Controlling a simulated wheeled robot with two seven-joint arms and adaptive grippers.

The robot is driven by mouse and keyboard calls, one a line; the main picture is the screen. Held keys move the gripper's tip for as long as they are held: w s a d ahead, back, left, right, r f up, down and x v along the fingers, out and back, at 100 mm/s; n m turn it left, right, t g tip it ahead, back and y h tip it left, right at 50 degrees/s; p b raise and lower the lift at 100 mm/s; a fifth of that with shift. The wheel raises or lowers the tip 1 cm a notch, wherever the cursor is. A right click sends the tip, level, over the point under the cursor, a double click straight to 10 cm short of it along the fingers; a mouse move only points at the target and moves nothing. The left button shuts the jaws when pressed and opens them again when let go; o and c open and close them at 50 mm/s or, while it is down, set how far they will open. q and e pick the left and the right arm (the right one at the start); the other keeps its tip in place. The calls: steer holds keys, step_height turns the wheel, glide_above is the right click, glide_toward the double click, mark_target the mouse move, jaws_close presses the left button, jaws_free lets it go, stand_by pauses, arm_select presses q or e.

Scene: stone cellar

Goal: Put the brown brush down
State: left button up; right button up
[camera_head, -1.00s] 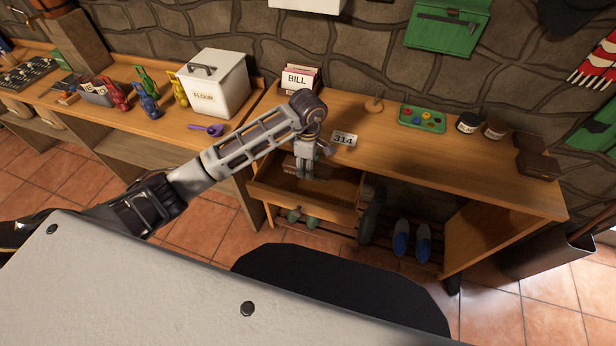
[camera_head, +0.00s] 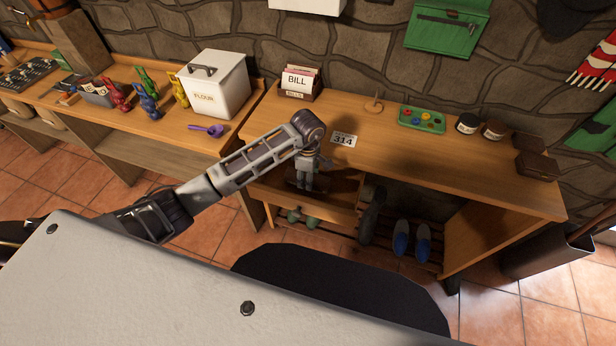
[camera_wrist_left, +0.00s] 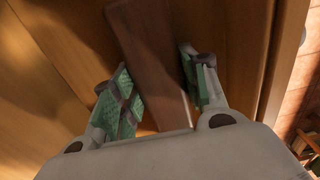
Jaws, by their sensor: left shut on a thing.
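The brown brush (camera_wrist_left: 152,50) shows in the left wrist view as a long dark-brown wooden piece between my two green-padded fingers. My left gripper (camera_wrist_left: 160,82) is shut on it. In the head view my left gripper (camera_head: 305,184) points down into the open wooden drawer (camera_head: 335,212) of the workbench. The gripper and arm hide most of the brush there. I cannot tell whether the brush touches the drawer floor. My right gripper is not in view.
On the bench top (camera_head: 380,150) stand a 314 number plate (camera_head: 343,140), a BILL card box (camera_head: 298,82), a green paint tray (camera_head: 422,120) and jars. Shoes (camera_head: 412,240) sit on the rack below. A flour box (camera_head: 213,83) stands on the left bench.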

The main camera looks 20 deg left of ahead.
arm_select(q)
steer(key=shift+f, duration=0.3)
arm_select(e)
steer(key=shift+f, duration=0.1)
arm_select(q)
steer(key=o, duration=1.2)
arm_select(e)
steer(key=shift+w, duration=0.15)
arm_select(q)
steer(key=shift+r, duration=0.1)
steer(key=shift+r, duration=0.5)
steer(key=shift+r+b, duration=0.3)
steer(key=shift+r, duration=5.25)
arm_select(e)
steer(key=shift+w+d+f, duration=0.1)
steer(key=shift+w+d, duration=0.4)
